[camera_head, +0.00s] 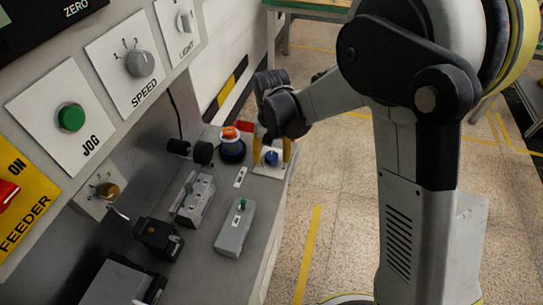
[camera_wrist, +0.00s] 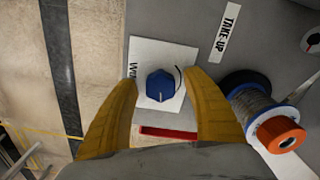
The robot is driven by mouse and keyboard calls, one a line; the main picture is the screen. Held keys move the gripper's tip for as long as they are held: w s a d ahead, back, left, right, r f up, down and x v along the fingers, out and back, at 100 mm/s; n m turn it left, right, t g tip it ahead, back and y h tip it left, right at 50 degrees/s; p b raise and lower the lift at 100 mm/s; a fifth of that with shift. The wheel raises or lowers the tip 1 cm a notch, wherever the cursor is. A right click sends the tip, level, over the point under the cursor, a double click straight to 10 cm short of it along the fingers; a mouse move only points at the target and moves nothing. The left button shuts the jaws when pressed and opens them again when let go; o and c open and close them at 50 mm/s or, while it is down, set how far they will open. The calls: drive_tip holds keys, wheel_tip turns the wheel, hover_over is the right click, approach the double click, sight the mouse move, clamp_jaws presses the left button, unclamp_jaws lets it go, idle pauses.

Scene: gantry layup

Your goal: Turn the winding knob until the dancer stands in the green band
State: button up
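The winding knob (camera_head: 271,158) is blue and sits on a white plate at the end of the grey bench. In the wrist view the knob (camera_wrist: 160,86) shows a white mark at its lower edge, and a dark curved line is printed beside it on the plate (camera_wrist: 143,55). My gripper (camera_head: 272,149) is above the knob, its yellow fingers apart. In the wrist view the gripper (camera_wrist: 160,78) has one finger on each side of the knob, with gaps between; finger height is hard to judge. I cannot make out the dancer or a green band for certain.
An orange-topped spool (camera_wrist: 275,128) stands close to the right finger, with a red bar (camera_wrist: 168,133) nearby. Grey blocks (camera_head: 235,228) stand on the bench. The panel with the green JOG button (camera_head: 71,117) and SPEED dial (camera_head: 140,63) rises at the left.

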sight(272, 156)
wheel_tip(272, 156, up, 12)
idle(0.6)
idle(0.4)
drive_tip(key=s+d+r+t, duration=0.3)
drive_tip(key=s+d, duration=0.4)
drive_tip(key=s, duration=0.1)
drive_tip(key=s+d+r+t, duration=0.3)
drive_tip(key=s+d+t, duration=0.1)
drive_tip(key=s+d, duration=0.4)
drive_tip(key=shift+s+d, duration=0.3)
drive_tip(key=shift+s, duration=0.5)
